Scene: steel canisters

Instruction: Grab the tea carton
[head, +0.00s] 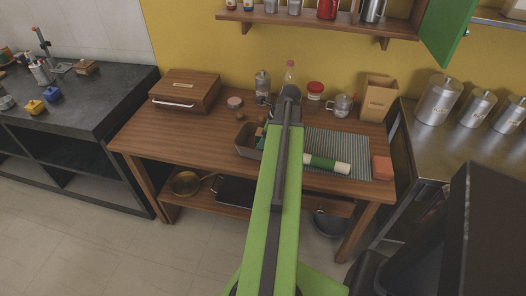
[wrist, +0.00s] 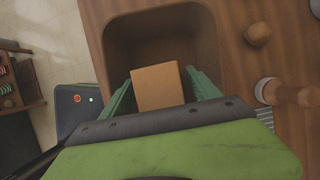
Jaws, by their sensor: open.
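A small tan carton (wrist: 158,87), which I take for the tea carton, sits inside a dark open bin (wrist: 113,38) in the wrist view. My gripper (wrist: 160,76) is open, with one green finger on each side of the carton. Small gaps seem to show beside it, but I cannot tell whether either finger touches. The carton's lower part is hidden by my gripper body. In the head view the grey bin (head: 244,137) stands on the wooden table, left of my arm, which hides the carton there.
The wooden table (head: 185,125) also holds a wooden box (head: 186,91), a bottle (head: 290,74), a glass teapot (head: 342,105), a striped mat (head: 345,143) and a green-and-white roll (head: 327,163). A round brown thing (wrist: 258,34) lies right of the bin. The table's left-front area is clear.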

